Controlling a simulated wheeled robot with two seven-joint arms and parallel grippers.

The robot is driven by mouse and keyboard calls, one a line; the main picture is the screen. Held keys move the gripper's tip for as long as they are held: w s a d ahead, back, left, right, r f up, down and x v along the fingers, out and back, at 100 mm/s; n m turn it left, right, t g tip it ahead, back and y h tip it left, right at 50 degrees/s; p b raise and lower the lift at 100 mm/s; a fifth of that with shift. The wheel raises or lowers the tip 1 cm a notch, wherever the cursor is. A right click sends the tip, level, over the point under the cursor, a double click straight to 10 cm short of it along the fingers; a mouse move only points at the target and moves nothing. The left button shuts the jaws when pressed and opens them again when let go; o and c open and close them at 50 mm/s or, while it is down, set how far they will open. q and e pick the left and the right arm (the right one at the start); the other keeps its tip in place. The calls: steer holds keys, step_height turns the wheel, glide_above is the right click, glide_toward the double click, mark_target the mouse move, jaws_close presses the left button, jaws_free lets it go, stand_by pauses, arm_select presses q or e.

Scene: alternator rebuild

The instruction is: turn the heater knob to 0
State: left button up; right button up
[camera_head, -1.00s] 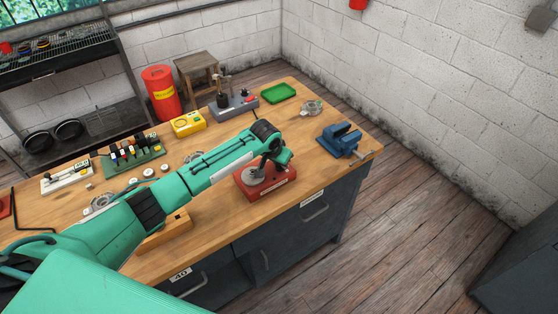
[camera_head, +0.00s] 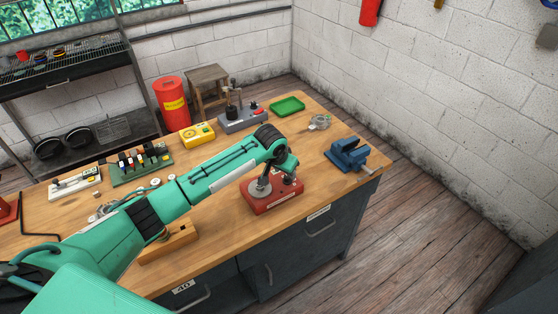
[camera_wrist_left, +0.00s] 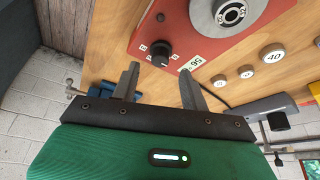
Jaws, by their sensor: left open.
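The heater is a red box (camera_head: 285,203) on the wooden bench near its front edge, with a round grey plate on top. In the left wrist view its red face (camera_wrist_left: 192,48) carries a black knob (camera_wrist_left: 161,53), a grey round plate (camera_wrist_left: 232,14) and a white label reading 56. In the head view the left gripper (camera_head: 267,180) hangs over the heater. The right gripper is not in view.
A blue vise (camera_head: 347,155) stands right of the heater. A wooden block (camera_head: 170,243) lies left, beneath my arm. Behind are a yellow meter (camera_head: 197,135), a grey device (camera_head: 242,120) and a green tray (camera_head: 287,105). Bare bench lies between heater and vise.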

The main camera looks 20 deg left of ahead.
arm_select(q)
steer(key=b+v, duration=0.2)
steer(key=v, duration=0.8)
